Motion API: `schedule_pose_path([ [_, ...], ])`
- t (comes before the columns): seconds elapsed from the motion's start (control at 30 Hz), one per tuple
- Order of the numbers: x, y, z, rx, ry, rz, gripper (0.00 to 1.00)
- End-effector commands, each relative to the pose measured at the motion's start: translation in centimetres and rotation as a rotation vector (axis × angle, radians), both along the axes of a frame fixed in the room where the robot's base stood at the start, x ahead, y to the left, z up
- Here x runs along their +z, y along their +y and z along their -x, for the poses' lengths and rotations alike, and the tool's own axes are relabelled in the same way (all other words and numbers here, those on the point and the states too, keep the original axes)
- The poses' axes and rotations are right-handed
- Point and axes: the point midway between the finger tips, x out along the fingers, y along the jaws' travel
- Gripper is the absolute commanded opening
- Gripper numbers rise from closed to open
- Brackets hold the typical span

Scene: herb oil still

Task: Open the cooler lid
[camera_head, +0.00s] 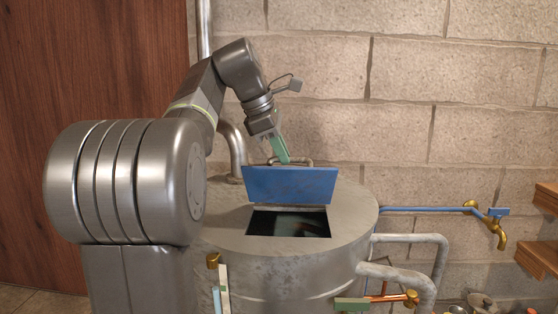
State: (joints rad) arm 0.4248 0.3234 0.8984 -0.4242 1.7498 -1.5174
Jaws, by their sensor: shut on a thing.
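The cooler (350,222) is a grey metal drum with a square opening (290,223) in its top, dark inside. Its blue lid (290,184) stands raised at the back edge of the opening. A metal handle (298,161) shows just above the lid's top edge. My gripper (283,158) reaches down from the upper left, behind the lid, with its green fingers at the handle. It is shut on the handle. The fingertips are partly hidden by the lid.
A blue pipe with a brass tap (499,236) runs out to the right of the drum. Grey pipes (420,238) bend down at its right side. A green-handled brass valve (352,304) is at the lower right front. A block wall (430,110) stands close behind, and wooden shelves (543,258) are at the right edge.

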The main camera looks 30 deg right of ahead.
Motion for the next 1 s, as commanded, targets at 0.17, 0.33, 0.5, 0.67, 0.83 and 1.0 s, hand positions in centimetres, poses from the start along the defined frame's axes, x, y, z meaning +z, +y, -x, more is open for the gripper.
schedule_pose_path([
  [0.17, -0.6, -1.1, -2.2, 0.003, 0.011, -0.014, 0.0],
  [0.33, -0.6, -2.4, -4.2, 0.003, 0.014, -0.016, 0.0],
  [0.5, -1.0, -3.6, -6.1, 0.002, 0.016, -0.018, 0.0],
  [0.67, -1.6, -4.7, -7.9, 0.001, 0.015, -0.016, 0.0],
  [0.83, -2.0, -5.3, -8.9, 0.001, 0.013, -0.014, 0.0],
  [1.0, -2.4, -5.9, -9.9, 0.001, 0.046, -0.033, 0.0],
])
